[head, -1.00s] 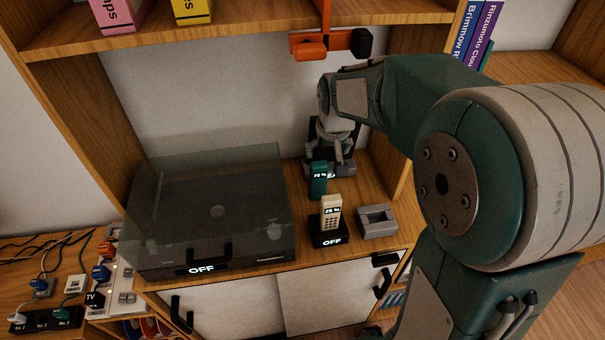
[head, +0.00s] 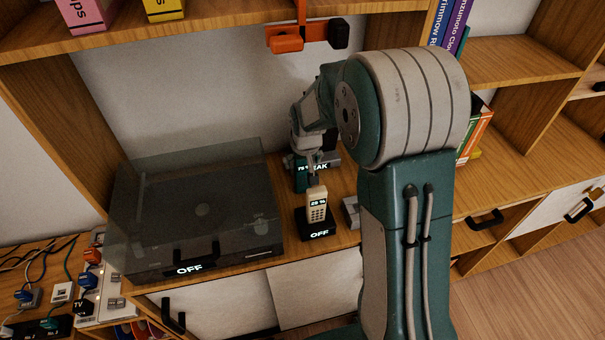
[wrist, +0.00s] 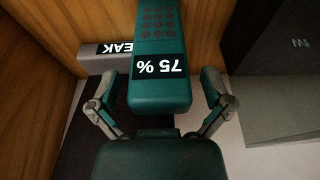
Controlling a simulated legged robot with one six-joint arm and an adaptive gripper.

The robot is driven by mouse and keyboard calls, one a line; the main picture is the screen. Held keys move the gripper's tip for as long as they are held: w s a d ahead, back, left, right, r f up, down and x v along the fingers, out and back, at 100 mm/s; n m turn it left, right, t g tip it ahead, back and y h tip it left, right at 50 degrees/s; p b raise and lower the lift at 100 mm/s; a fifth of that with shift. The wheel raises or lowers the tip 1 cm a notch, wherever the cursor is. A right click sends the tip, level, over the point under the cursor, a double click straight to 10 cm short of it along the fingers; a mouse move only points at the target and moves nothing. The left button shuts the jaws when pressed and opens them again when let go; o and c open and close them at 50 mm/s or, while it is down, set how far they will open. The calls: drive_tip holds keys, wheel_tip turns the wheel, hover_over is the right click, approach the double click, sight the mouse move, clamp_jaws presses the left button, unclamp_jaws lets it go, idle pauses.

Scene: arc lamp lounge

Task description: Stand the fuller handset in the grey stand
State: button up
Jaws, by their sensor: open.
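The teal handset (head: 301,178) reads 75 % and stands toward the back of the shelf top. The cream handset (head: 317,204) reads 25 % and stands upright in a black base marked OFF (head: 316,229). The grey stand (head: 351,212) is right of that base, partly hidden by my arm. My gripper (head: 312,160) is at the teal handset. In the wrist view, my gripper's (wrist: 161,85) open fingers lie either side of the teal handset (wrist: 159,90), with gaps visible on both sides. Whether the handset is at fingertip depth is unclear.
A turntable with a tinted lid (head: 195,215), marked OFF, fills the left. A grey block with a label ending EAK (wrist: 112,50) lies behind the teal handset. An orange bracket (head: 286,42) hangs above. The cabinet's wooden wall (wrist: 265,20) is close in the wrist view.

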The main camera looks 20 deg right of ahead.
drive_tip(key=shift+w+f, duration=0.15)
drive_tip(key=shift+f, duration=0.35)
drive_tip(key=shift+c, duration=0.3)
drive_tip(key=c, duration=1.1)
drive_tip(key=shift+o, duration=0.2)
drive_tip(key=shift+r, duration=0.1)
wheel_tip(320, 180, up, 7)
drive_tip(key=shift+r, duration=0.15)
drive_tip(key=shift+c, duration=0.8)
drive_tip(key=s+d, duration=1.1)
drive_tip(key=s, duration=0.2)
drive_tip(key=shift+s+d, duration=0.35)
drive_tip(key=shift+d, duration=0.05)
